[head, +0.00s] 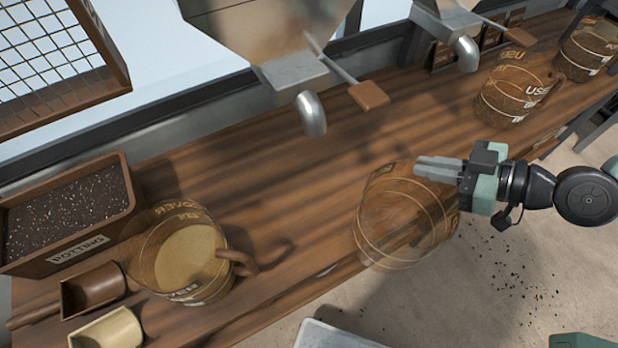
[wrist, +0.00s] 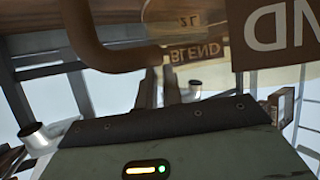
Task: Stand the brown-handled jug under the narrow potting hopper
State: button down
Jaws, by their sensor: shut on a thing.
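My gripper (head: 436,168) is shut on a clear jug (head: 395,225) with gold bands, at its upper right side. The jug looks empty and overlaps the bench's front edge; I cannot tell its height above the wood. The wrist view shows a brown handle (wrist: 88,35) beside the clear jug wall marked BLEND (wrist: 195,52). Two hoppers hang over the bench: a near one (head: 270,35) with a grey spout (head: 311,115), and one farther right with a spout (head: 466,54). Both are cropped, so which is narrow is unclear. The bench below the near spout is bare.
A jug of tan material (head: 188,255) with a brown handle stands at left. A potting bin (head: 75,260) and two scoops (head: 95,290) are beside it. More jugs (head: 510,95) stand at the right. The middle of the bench (head: 290,185) is clear.

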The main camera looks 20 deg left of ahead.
jog(key=b+x, duration=0.1)
jog(key=b, duration=0.2)
jog(key=shift+w+a+f, duration=0.1)
jog(key=shift+a+f, duration=0.15)
jog(key=w+a+f+b, duration=0.1)
jog(key=a+b, duration=0.2)
jog(key=a, duration=0.5)
jog(key=w+a+f+b, duration=0.1)
jog(key=a+b, duration=0.3)
jog(key=a, duration=0.4)
jog(key=shift+w+f, duration=0.3)
jog(key=shift+w, duration=0.3)
jog(key=shift+f, duration=0.1)
jog(key=c, duration=1.5)
grip_release()
jog(key=shift+c, duration=0.2)
